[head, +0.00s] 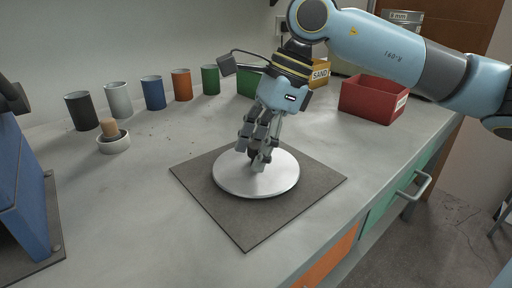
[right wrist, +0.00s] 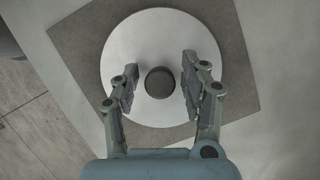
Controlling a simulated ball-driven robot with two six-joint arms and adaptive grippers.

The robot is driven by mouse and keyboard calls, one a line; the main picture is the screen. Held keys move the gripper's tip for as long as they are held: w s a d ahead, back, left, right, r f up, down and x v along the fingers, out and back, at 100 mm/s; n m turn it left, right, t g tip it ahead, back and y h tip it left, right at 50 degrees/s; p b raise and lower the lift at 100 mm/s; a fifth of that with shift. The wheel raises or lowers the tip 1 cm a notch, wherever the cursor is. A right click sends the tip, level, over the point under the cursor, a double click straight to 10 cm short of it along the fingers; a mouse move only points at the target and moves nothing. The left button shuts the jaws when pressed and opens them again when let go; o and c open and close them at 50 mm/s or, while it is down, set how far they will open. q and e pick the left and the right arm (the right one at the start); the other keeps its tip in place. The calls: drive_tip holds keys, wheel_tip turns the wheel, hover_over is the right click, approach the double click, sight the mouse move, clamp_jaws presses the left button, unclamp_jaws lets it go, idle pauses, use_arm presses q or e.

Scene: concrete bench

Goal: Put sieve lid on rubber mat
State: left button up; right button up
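The sieve lid (head: 275,183) is a round, light grey disc. It appears to lie flat on the dark square rubber mat (head: 245,226), well inside its edges. In the right wrist view the lid (right wrist: 120,55) has a dark round knob (right wrist: 159,83) at its centre, with the mat (right wrist: 230,40) around it. My right gripper (head: 257,160) points down over the lid's middle. In the right wrist view its two fingers (right wrist: 158,88) stand on either side of the knob, with a gap on each side. It is open. My left gripper is not in view.
A row of coloured cups (head: 152,93) stands along the back wall. A small white dish (head: 114,142) with a tan piece in it is at the left. Red (head: 372,100) and yellow (head: 319,73) bins stand at the back right. A blue object (head: 22,190) is at the left edge.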

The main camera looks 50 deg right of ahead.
drive_tip(key=shift+r, duration=0.2)
drive_tip(key=p+v, duration=0.4)
drive_tip(key=v, duration=0.3)
wheel_tip(320, 180, up, 5)
drive_tip(key=p, duration=0.6)
hover_over(270, 163)
drive_tip(key=s+d, duration=0.1)
drive_tip(key=d, duration=0.1)
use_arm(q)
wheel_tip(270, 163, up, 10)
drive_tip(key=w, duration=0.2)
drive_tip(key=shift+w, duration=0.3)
use_arm(e)
drive_tip(key=shift+a+f, duration=0.15)
drive_tip(key=shift+f, duration=0.1)
